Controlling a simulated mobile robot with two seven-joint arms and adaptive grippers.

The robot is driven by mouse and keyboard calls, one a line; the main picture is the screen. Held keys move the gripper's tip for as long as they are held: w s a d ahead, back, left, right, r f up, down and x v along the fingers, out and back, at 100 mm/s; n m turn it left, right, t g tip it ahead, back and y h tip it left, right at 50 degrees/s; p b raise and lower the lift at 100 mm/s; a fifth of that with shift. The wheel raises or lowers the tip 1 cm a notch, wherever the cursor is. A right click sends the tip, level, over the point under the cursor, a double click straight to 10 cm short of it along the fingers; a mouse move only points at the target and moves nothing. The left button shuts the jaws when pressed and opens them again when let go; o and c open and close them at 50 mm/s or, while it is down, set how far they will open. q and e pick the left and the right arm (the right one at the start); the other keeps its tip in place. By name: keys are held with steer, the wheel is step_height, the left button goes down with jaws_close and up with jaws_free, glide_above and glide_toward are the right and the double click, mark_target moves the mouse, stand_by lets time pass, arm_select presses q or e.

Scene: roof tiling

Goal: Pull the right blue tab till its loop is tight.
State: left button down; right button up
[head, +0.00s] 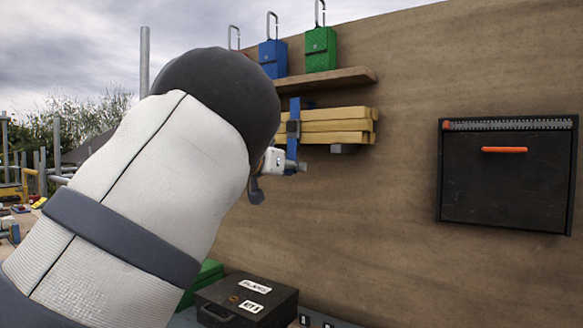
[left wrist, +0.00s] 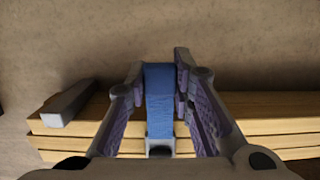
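A blue strap (head: 295,110) wraps upright around a stack of wooden battens (head: 340,126) on the wall, with a dark buckle (head: 293,127). Its blue tab hangs below the battens. My left gripper (head: 290,168) is at this tab, just under the stack. In the left wrist view, the blue tab (left wrist: 159,100) lies between the fingertips of my left gripper (left wrist: 161,75), close to both; whether they press on it is unclear. The buckle (left wrist: 159,148) shows at the tab's near end. My left arm hides the stack's left part. My right gripper is not in view.
A shelf (head: 330,80) above holds a blue case (head: 273,58) and a green case (head: 321,50). A grey bracket (head: 343,149) is under the battens. A black panel (head: 508,180) hangs at right. A dark box (head: 245,300) stands below. The wall between is clear.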

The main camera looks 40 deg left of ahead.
arm_select(q)
steer(key=shift+f, duration=2.95)
steer(key=c, duration=0.8)
jaws_free()
steer(key=shift+r, duration=0.1)
steer(key=shift+c, duration=0.2)
steer(key=s, duration=0.6)
steer(key=shift+d, duration=0.35)
